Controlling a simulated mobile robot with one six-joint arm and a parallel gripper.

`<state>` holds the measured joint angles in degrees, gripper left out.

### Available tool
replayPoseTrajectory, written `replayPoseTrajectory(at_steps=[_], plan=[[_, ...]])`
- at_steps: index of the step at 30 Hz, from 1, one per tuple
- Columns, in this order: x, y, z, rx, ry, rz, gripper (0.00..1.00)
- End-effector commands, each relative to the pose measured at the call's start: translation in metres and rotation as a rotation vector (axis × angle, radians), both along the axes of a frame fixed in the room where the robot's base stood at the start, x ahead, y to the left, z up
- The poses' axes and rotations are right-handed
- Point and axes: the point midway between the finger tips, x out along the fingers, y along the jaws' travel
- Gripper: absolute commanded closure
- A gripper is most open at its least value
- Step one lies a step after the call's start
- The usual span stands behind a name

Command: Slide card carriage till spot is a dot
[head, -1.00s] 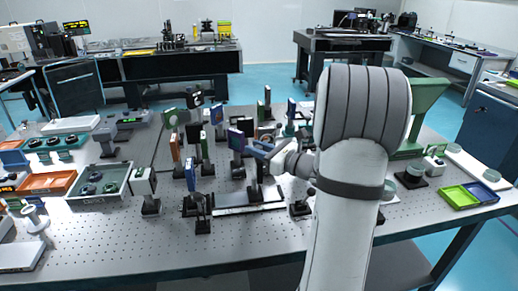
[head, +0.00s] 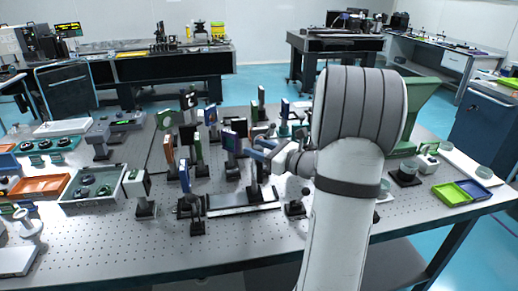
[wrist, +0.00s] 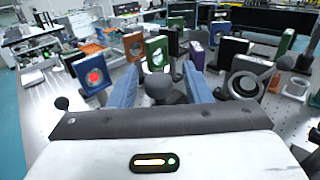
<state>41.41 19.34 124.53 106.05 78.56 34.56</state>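My gripper (wrist: 160,76) has its two blue fingers apart, one on each side of a dark round knob (wrist: 160,89); I see small gaps beside the knob, and contact is unclear. In the head view my gripper (head: 258,150) is at the top of a dark post (head: 254,188) over a flat rail (head: 228,206); the post appears to stand on the rail. In the wrist view a framed plate with a bright red spot (wrist: 95,77) stands left of my fingers. The spot is a broad round patch. Which part is the card carriage is unclear, and my arm hides some of it.
Several mounted optics crowd around and behind my gripper, including a green-framed plate (wrist: 157,54) and a dark ring mount (wrist: 246,85). A grey tray (head: 93,203) stands to the left. The table's front strip (head: 190,255) is clear.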

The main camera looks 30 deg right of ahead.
Motion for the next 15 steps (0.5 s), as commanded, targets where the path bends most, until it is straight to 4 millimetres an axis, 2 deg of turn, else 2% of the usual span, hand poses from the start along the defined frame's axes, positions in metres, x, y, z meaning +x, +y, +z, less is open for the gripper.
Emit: replayPoseTrajectory(at_steps=[8, 11, 15], plan=[[-0.002, -0.002, 0.0, -0.001, 0.0, -0.002, 0.55], [-0.01, -0.007, 0.0, 0.0, -0.001, -0.004, 0.55], [-0.032, -0.019, -0.001, -0.001, 0.0, -0.006, 0.55]])
